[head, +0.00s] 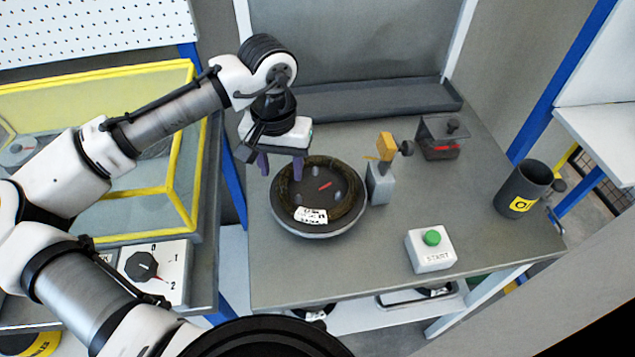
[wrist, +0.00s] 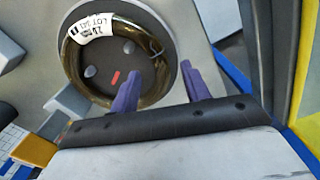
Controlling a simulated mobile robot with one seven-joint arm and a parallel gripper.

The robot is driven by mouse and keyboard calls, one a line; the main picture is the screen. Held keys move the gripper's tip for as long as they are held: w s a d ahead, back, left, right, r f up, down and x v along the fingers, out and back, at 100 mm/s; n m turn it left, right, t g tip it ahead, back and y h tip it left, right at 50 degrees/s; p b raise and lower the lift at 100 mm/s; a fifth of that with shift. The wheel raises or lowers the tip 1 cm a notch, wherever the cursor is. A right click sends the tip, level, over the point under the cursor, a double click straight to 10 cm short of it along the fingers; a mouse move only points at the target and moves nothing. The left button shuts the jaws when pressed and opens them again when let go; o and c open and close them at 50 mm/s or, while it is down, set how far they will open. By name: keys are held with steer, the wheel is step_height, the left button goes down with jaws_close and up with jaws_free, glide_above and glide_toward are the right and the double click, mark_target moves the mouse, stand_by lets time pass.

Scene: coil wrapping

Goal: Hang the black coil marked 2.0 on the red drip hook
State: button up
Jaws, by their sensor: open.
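A dark olive-brown coil (head: 357,192) lies flat on a round turntable (head: 318,234) on the grey bench. Its white label (head: 311,215) faces the front; the marking is too small to read surely. In the wrist view the coil (wrist: 71,68) rings the plate's pegs, and its label (wrist: 90,29) shows "LOT" with blurred figures. My gripper (head: 281,166) is open and empty, its purple fingers pointing down at the turntable's back left edge. In the wrist view the fingers of my gripper (wrist: 161,70) stand near the coil's rim; contact cannot be told. No red drip hook is recognisable.
Right of the turntable stands a grey block with a yellow-orange part (head: 386,147). A small dark device (head: 442,140), a dark mug (head: 523,190) and a green START button (head: 432,238) are farther right. A yellow-framed enclosure (head: 120,75) and knob panel (head: 142,266) are left.

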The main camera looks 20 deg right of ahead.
mark_target(283, 179)
steer(key=shift+w+d+f, duration=0.1)
steer(key=shift+f, duration=1.45)
steer(key=shift+c, duration=0.2)
jaws_close()
